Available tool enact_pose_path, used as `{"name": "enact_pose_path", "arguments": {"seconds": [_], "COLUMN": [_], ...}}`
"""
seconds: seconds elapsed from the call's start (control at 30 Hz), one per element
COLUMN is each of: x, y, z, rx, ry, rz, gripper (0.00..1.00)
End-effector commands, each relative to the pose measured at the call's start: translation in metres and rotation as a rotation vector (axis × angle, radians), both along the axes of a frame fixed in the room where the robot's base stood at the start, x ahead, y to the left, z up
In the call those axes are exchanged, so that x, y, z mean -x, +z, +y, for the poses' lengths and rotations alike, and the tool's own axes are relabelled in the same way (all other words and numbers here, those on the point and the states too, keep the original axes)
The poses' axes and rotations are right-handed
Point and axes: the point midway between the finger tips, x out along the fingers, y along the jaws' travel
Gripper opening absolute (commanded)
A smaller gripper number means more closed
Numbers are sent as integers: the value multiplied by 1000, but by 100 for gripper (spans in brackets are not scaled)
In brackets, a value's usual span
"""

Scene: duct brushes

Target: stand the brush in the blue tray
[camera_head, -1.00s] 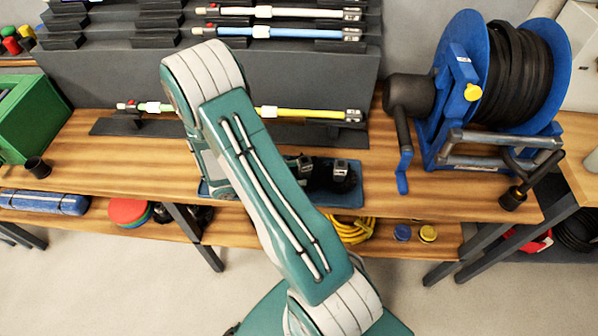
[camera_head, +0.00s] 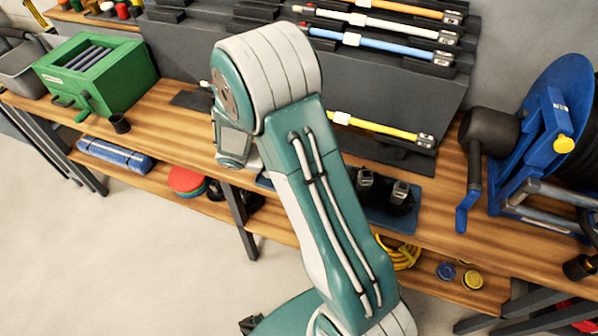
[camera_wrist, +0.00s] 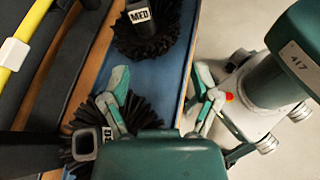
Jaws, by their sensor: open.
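The blue tray (camera_head: 400,222) is on the bench, partly behind my arm; its edge also shows in the wrist view (camera_wrist: 184,62). Two black brush heads show there. One, marked MED (camera_wrist: 140,28), is at the top of the wrist view, its dark socket rising from round bristles. The other brush (camera_wrist: 84,146) is lower left, partly hidden by my gripper; I cannot tell whether it is upright or tilted. My gripper (camera_wrist: 162,80) is open and empty. Its left finger overlaps the lower brush's bristles in the picture; its right finger is beyond the tray's edge.
A rack holds coloured rods (camera_head: 375,52) behind the bench; a yellow rod (camera_head: 385,128) lies low in front. A blue hose reel (camera_head: 545,130) stands right. The floor (camera_head: 130,250) in front is clear.

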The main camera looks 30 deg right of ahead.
Motion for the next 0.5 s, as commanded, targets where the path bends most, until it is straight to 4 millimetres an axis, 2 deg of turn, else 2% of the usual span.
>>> {"name": "enact_pose_path", "arguments": {"seconds": [0.03,0.1,0.5], "x": [4,10,44], "y": [13,28,97], "z": [3,7,41], "rx": [-31,-75,-341], "ry": [-30,-74,-304], "rz": [-64,-150,-641], "gripper": [79,79,79]}}
